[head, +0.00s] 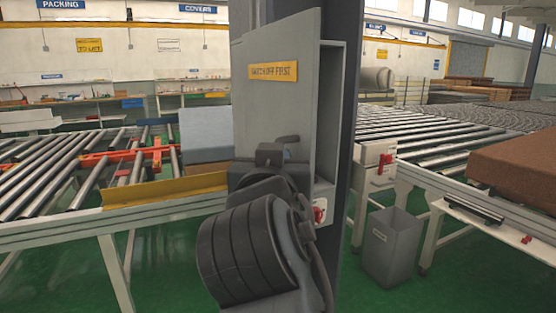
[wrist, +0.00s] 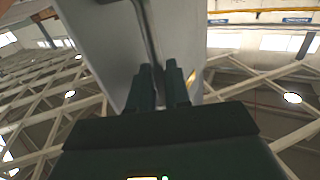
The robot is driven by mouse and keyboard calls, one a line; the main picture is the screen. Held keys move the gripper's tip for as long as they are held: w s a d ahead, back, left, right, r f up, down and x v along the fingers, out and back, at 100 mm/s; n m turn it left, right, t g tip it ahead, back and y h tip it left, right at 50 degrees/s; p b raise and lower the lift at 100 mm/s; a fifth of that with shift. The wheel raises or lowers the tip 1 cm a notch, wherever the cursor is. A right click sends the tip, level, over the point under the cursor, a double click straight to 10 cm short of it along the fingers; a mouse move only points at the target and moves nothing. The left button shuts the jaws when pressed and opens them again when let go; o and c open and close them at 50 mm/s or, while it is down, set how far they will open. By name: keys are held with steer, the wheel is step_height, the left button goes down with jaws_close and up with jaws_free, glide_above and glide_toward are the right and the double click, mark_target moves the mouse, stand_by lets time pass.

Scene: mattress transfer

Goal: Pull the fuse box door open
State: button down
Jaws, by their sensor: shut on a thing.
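The fuse box door (head: 266,110) is a grey panel with a yellow label (head: 273,71). It stands swung partly out from the grey fuse box (head: 330,110), which is fixed to a dark post. My gripper (head: 290,143) is at the lower part of the door, largely hidden behind my own wrist in the head view. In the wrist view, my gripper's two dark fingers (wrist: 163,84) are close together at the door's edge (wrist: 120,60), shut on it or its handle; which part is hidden. A red switch (head: 319,212) shows below the box.
A roller conveyor (head: 70,165) with a yellow plate (head: 165,190) runs on the left, and another (head: 440,140) on the right. A grey bin (head: 390,245) stands on the green floor right of the post (head: 350,130). A brown mattress (head: 520,165) lies at far right.

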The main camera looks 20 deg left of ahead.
steer(key=c, duration=1.3)
jaws_free()
steer(key=shift+w, duration=0.1)
steer(key=shift+o, duration=0.2)
steer(key=shift+f, duration=0.1)
steer(key=b+v, duration=0.1)
steer(key=v, duration=0.6)
steer(key=shift+s+b, duration=0.3)
steer(key=shift+s, duration=0.1)
